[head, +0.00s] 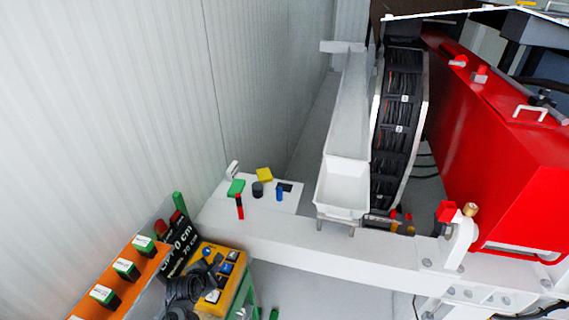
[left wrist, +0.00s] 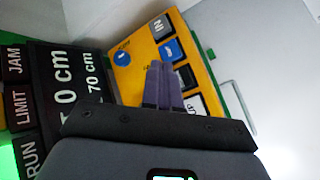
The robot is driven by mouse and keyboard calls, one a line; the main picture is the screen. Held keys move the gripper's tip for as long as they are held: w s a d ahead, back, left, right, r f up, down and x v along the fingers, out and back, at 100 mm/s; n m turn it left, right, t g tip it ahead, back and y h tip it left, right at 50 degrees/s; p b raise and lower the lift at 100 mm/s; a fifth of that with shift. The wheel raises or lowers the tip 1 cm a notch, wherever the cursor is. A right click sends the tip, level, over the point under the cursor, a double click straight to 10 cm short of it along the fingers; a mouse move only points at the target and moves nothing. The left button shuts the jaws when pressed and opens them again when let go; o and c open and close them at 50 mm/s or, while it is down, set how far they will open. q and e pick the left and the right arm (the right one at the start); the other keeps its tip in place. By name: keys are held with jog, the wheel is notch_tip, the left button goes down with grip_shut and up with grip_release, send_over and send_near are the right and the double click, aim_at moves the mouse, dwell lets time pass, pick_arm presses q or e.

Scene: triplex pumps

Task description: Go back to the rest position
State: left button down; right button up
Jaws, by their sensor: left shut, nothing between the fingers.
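My left gripper (head: 203,270) is at the lower left of the head view, in front of the yellow button panel (head: 236,284). In the left wrist view its two purple-grey fingers (left wrist: 161,70) are shut together with nothing between them. They point towards the panel's yellow face (left wrist: 128,80), which carries a button marked IN and blue and dark buttons. Whether the fingertips touch the panel, I cannot tell. My right gripper is not in view.
A black display reading 0 cm (head: 178,247) and an orange box (head: 131,278) with labelled indicators stand close left. Small coloured blocks lie on a white ledge (head: 220,205). A white bin (head: 342,187) and red machine (head: 500,150) are farther right.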

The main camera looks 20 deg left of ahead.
pick_arm(q)
jog(key=s+d+r+m+g+p, duration=0.1)
jog(key=s+d+r+m+p, duration=0.2)
jog(key=s+m, duration=0.6)
jog(key=s+d+r+m+g+p, duration=0.2)
jog(key=s+d+r+m, duration=0.4)
jog(key=s+m, duration=0.4)
jog(key=s+d+r+m+g+h+p, duration=0.1)
jog(key=s+d+r+m+p, duration=0.3)
jog(key=s+m, duration=0.6)
jog(key=shift+s+d+r+m+g, duration=0.25)
jog(key=shift+d+m+g, duration=0.25)
jog(key=shift+d+g, duration=0.15)
jog(key=shift+w, duration=0.1)
